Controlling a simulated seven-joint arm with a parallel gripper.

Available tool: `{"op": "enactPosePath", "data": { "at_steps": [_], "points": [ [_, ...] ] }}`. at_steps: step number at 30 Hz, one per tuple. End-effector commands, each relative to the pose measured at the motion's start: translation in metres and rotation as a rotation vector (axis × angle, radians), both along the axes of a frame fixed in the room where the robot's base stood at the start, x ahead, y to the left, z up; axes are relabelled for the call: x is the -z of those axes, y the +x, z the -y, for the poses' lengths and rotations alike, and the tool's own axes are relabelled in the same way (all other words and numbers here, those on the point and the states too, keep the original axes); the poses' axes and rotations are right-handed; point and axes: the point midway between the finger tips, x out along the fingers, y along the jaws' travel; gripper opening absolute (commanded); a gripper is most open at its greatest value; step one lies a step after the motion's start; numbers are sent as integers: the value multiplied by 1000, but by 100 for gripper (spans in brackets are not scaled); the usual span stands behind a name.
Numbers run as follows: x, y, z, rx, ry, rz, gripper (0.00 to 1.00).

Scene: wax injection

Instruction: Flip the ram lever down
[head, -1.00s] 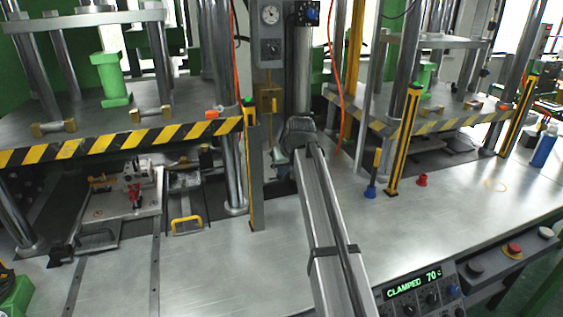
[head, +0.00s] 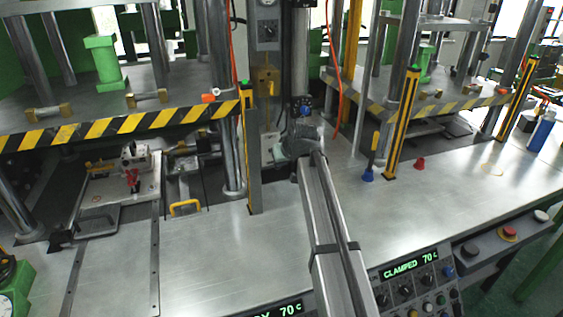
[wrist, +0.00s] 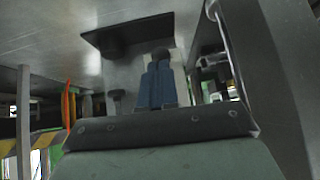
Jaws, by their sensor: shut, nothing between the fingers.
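I cannot make out the ram lever for sure. A dark knob (wrist: 118,101) is beside the fingers. In the head view the fingers are hidden behind my arm, near the central column.
Hazard-striped press platens (head: 122,124) stand on both sides, with posts. A yellow-black post (head: 402,122) and a small red piece (head: 420,163) are to the right. An orange cable (head: 336,100) hangs near my arm. The front bench (head: 225,255) is clear.

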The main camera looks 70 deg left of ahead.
Motion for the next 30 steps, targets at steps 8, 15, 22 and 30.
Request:
{"op": "enactPosePath", "data": {
  "at_steps": [8,15,22,30],
  "points": [
    [-10,0,0,0,0,0,0],
    [-10,0,0,0,-1,0,0],
    [-16,0,7,0,0,0,0],
    [-46,2,39,0,1,0,0]
  ]
}}
